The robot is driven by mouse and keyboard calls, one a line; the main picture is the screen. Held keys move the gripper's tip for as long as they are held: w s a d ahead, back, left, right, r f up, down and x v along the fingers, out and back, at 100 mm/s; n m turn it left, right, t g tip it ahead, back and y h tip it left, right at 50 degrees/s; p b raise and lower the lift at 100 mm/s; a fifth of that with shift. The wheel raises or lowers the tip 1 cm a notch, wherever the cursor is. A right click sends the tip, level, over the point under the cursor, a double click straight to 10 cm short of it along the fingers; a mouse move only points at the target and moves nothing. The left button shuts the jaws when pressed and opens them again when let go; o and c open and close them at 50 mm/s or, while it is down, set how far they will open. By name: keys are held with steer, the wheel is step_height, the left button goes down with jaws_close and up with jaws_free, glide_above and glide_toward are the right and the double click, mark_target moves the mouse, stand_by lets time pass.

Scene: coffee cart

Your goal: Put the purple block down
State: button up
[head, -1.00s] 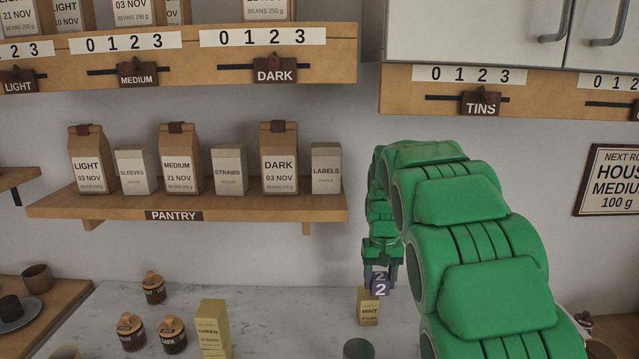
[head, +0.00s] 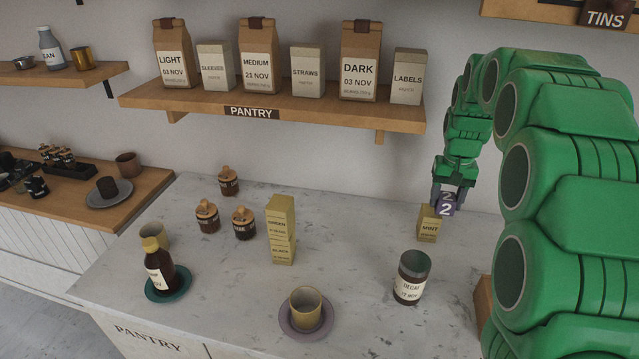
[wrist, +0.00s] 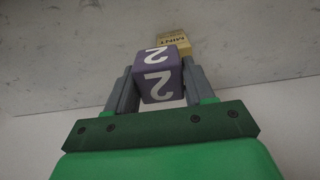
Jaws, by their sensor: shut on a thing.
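The purple block (head: 447,205) has a white 2 on its faces. My gripper (head: 450,194) is shut on it at the back right of the marble counter (head: 360,235). In the wrist view the block (wrist: 160,78) sits between the two grey fingers of my gripper (wrist: 158,88). The yellow MINT box (head: 428,224) stands on the counter just beside and partly behind the block in the picture; it also shows beyond the block in the wrist view (wrist: 174,40). I cannot tell whether the block touches the box or the counter.
A DECAF jar (head: 412,278), a cup (head: 305,305) on a saucer, a tall yellow box (head: 281,230), several small jars and a brown bottle (head: 160,268) stand on the counter. The PANTRY shelf (head: 270,112) hangs above. The counter's middle right is clear.

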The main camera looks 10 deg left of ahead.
steer(key=s+a+r, duration=0.2)
steer(key=s+r, duration=0.2)
steer(key=s, duration=0.6)
steer(key=s+a+f, duration=0.2)
steer(key=s+a, duration=1.5)
steer(key=a, duration=0.3)
steer(key=w+a+f, duration=0.1)
steer(key=w+f, duration=0.2)
steer(key=w+a+f, duration=0.2)
steer(key=w, duration=0.2)
steer(key=w+a+f, duration=0.2)
steer(key=w+f, duration=0.1)
steer(key=w, duration=0.1)
steer(key=shift+w+a+f, duration=0.1)
steer(key=shift+a+f, duration=0.05)
steer(key=shift+f, duration=0.15)
steer(key=shift+w+a+f, duration=0.25)
steer(key=shift+w+f, duration=0.25)
steer(key=shift+f, duration=0.1)
steer(key=shift+w+a+f, duration=0.1)
steer(key=shift+w+f, duration=0.1)
steer(key=shift+f, duration=1.55)
steer(key=shift+f, duration=0.15)
